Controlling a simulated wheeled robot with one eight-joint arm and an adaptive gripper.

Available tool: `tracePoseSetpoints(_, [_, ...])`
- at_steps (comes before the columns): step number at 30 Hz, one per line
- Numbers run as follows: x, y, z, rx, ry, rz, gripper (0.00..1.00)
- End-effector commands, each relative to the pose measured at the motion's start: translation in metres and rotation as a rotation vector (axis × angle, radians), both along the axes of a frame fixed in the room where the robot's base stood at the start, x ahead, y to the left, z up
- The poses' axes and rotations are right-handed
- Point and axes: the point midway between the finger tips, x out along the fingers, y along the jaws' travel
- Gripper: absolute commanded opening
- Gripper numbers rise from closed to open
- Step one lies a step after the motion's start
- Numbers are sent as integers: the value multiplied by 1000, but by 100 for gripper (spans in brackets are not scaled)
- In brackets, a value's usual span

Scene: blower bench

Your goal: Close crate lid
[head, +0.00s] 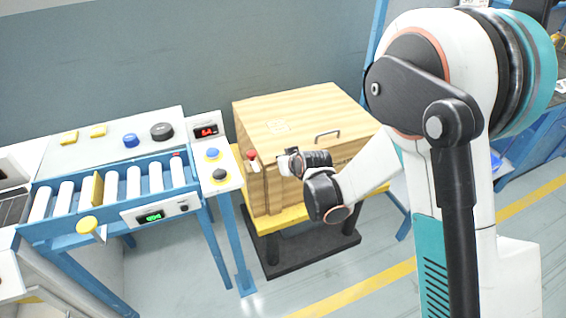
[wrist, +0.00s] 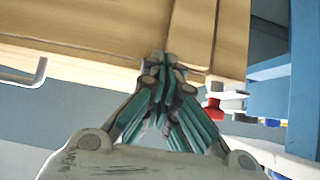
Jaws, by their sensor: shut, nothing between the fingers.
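The wooden crate (head: 262,192) stands on a yellow-topped stand. Its lid (head: 295,112) lies flat across the top, with a grey handle (head: 327,134) near the front edge; the handle also shows at the left of the wrist view (wrist: 38,72). My gripper (head: 284,166) is at the crate's front left, below the lid's front edge. In the wrist view my gripper (wrist: 163,62) has its fingers together and empty, close to the wood (wrist: 110,25). I cannot tell whether the fingertips touch it. My wrist hides part of the crate's front.
A red-topped part (head: 252,157) is at the crate's left corner. A blue-framed roller conveyor (head: 115,190) and a panel with blue and black knobs (head: 215,165) stand on the left. A yellow floor line (head: 350,293) runs in front; the floor there is clear.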

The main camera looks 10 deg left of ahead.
Motion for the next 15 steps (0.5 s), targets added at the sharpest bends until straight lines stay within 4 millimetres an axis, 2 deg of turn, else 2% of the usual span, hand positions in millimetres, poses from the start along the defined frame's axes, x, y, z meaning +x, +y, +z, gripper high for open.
tracePoseSetpoints(1, [-3,-2,-7,-10,14,2,0])
tracePoseSetpoints(8, [-3,-2,-5,-10,13,2,0])
tracePoseSetpoints(11, [-2,-2,4,-8,10,1,0])
tracePoseSetpoints(15, [2,-1,29,-4,3,-2,0])
